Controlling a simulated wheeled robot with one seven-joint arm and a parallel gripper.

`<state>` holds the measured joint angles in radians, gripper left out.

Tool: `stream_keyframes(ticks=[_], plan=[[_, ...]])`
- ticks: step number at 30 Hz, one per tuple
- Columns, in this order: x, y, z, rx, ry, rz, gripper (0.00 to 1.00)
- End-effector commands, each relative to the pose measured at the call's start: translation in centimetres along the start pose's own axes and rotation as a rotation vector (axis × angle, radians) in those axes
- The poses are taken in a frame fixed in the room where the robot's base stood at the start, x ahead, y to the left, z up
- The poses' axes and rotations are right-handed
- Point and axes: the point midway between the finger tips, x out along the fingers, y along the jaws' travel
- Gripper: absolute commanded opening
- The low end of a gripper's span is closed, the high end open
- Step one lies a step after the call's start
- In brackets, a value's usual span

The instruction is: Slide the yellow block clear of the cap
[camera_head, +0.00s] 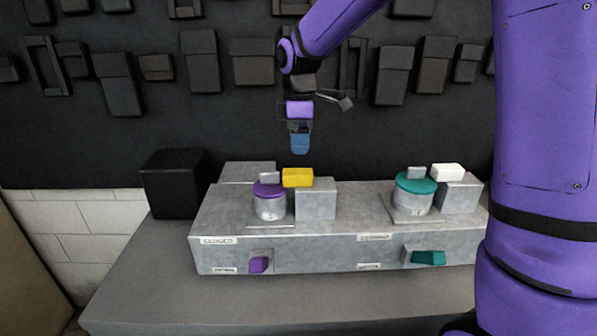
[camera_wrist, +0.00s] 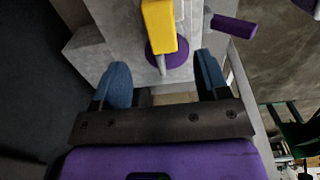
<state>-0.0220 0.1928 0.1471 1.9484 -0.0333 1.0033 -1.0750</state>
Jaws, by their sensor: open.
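The yellow block (camera_head: 297,178) lies at the right of the purple cap (camera_head: 268,188), by the top of a grey block (camera_head: 316,200). It seems to overlap the cap's edge. The cap sits on a pale grey cylinder (camera_head: 270,207) and has a small grey tab on top. My gripper (camera_head: 300,146) hangs above and behind the yellow block, apart from it. In the wrist view the yellow block (camera_wrist: 159,28) covers part of the purple cap (camera_wrist: 168,56), beyond my two blue fingertips (camera_wrist: 164,82). The fingers are spread with nothing between them.
At the right, a teal cap (camera_head: 416,183) sits on a similar cylinder beside a white block (camera_head: 447,172). A purple lever (camera_head: 258,265) and a teal lever (camera_head: 428,258) stick out of the console's front (camera_head: 310,257). A black box (camera_head: 174,184) stands at left.

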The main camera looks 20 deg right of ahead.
Motion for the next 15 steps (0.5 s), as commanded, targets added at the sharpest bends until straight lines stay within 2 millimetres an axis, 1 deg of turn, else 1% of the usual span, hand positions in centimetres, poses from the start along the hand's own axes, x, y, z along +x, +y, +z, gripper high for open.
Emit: stream_keyframes(ticks=[3,9,15], plan=[[2.1,-0.1,0.0,0.001,-0.001,-0.003,0.68],[5.6,-0.1,0.0,0.003,-0.001,-0.003,0.68],[8.2,-0.1,0.0,0.002,0.000,-0.002,0.68]])
